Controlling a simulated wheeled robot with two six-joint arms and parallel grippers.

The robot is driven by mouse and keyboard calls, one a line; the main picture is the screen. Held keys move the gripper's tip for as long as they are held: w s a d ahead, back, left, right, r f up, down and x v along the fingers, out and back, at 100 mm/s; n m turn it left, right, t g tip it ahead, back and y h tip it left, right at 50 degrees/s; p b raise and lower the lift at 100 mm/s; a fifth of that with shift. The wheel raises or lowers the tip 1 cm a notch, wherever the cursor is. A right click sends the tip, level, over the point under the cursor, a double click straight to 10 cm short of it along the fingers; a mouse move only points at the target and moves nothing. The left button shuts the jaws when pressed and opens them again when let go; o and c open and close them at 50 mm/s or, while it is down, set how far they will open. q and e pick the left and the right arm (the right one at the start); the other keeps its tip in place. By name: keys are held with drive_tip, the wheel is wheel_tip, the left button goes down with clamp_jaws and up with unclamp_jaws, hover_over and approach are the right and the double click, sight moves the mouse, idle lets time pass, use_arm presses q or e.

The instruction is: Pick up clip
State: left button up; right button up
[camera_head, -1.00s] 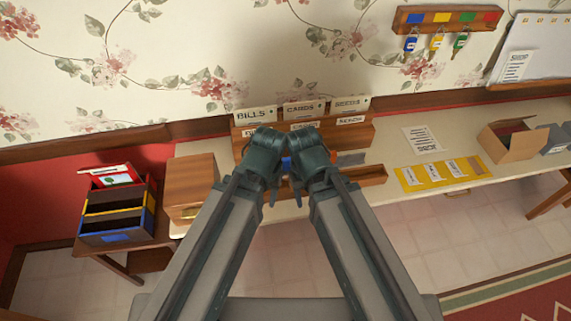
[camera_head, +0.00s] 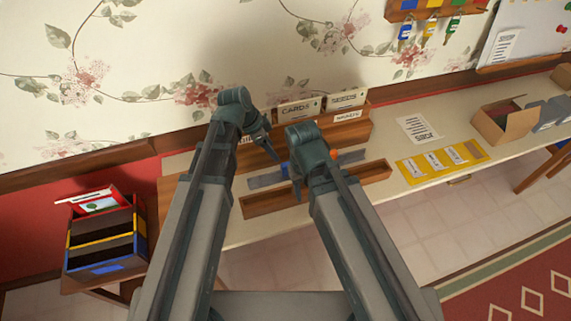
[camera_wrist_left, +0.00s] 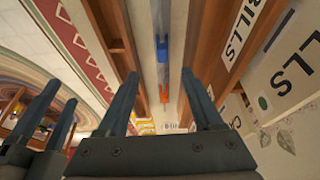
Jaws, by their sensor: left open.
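A small blue clip-like piece (camera_head: 284,168) and a small orange one (camera_head: 334,154) are on a grey strip (camera_head: 265,181) on the desk. They also show in the left wrist view, blue (camera_wrist_left: 162,48) and orange (camera_wrist_left: 164,95); I cannot tell which the task means. My left gripper (camera_head: 272,155) is open and empty, with the strip and both pieces seen between its fingers (camera_wrist_left: 160,97). My right gripper (camera_head: 297,185) is just right of it, partly covering the strip; its fingers look apart at the left of the wrist view (camera_wrist_left: 62,88).
A wooden file holder (camera_head: 350,131) with cards stands behind the strip; a long wooden tray (camera_head: 365,175) lies in front. To the right are a paper (camera_head: 418,129), a yellow folder (camera_head: 445,160) and an open box (camera_head: 505,122).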

sight(284, 164)
use_arm(q)
drive_tip(key=b+x, duration=0.2)
drive_tip(key=x, duration=0.1)
drive_tip(key=b+x, duration=0.2)
drive_tip(key=b, duration=0.1)
drive_tip(key=b+x, duration=0.3)
drive_tip(key=shift+w+d+f, duration=0.1)
drive_tip(key=shift+w+f, duration=0.2)
drive_tip(key=shift+w, duration=0.15)
use_arm(e)
wheel_tip(284, 164, down, 8)
drive_tip(key=shift+f, duration=0.1)
use_arm(q)
drive_tip(key=shift+r, duration=0.1)
drive_tip(key=b+x, duration=0.5)
drive_tip(key=shift+s+f, duration=0.1)
drive_tip(key=shift+f, duration=0.1)
use_arm(e)
wheel_tip(284, 164, down, 5)
drive_tip(key=shift+r, duration=0.1)
use_arm(q)
drive_tip(key=shift+r, duration=0.1)
clamp_jaws()
